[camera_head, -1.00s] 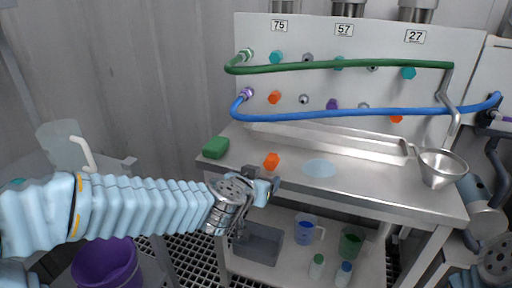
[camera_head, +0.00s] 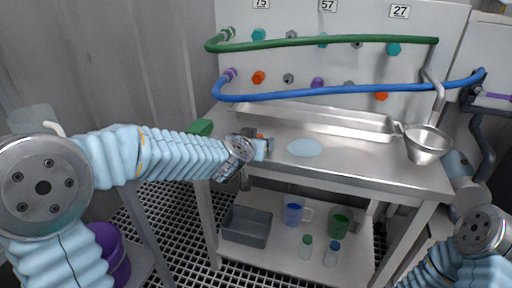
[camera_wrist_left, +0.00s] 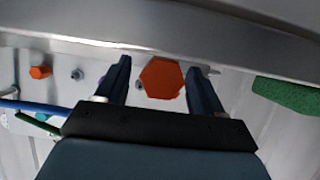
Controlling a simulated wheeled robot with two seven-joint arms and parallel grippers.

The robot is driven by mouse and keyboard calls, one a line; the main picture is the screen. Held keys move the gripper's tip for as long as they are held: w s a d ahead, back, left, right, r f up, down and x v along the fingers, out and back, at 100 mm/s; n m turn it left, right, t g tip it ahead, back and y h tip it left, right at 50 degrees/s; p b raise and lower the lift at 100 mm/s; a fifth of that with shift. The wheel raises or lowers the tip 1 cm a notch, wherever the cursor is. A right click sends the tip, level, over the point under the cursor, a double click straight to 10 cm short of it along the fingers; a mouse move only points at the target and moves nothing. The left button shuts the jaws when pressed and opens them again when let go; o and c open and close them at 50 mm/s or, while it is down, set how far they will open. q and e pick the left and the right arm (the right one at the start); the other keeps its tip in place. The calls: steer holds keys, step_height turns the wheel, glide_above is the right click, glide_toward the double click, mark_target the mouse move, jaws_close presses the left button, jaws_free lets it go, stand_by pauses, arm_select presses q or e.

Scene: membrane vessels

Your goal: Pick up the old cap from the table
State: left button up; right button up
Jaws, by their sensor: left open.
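The old cap is an orange hexagonal cap on the steel table (camera_head: 350,165). In the head view only a sliver of the cap (camera_head: 261,137) shows behind my left gripper (camera_head: 260,144). In the left wrist view the cap (camera_wrist_left: 161,78) sits between the two dark fingers of my left gripper (camera_wrist_left: 160,68). The fingers are apart, one on each side, and a gap shows on the left side of the cap. Whether the right finger touches it I cannot tell. My right arm shows at the lower right, but its fingers are out of view.
A green sponge (camera_head: 200,127) lies left of my gripper, and a pale puddle (camera_head: 304,147) lies to its right. A metal funnel (camera_head: 428,143) stands at the table's right. Behind rises a panel with orange caps, a green hose (camera_head: 330,41) and a blue hose (camera_head: 345,90).

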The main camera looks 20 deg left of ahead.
arm_select(q)
steer(key=shift+w+f, duration=0.1)
steer(key=shift+w, duration=0.25)
steer(key=c, duration=1)
steer(key=shift+c, duration=0.2)
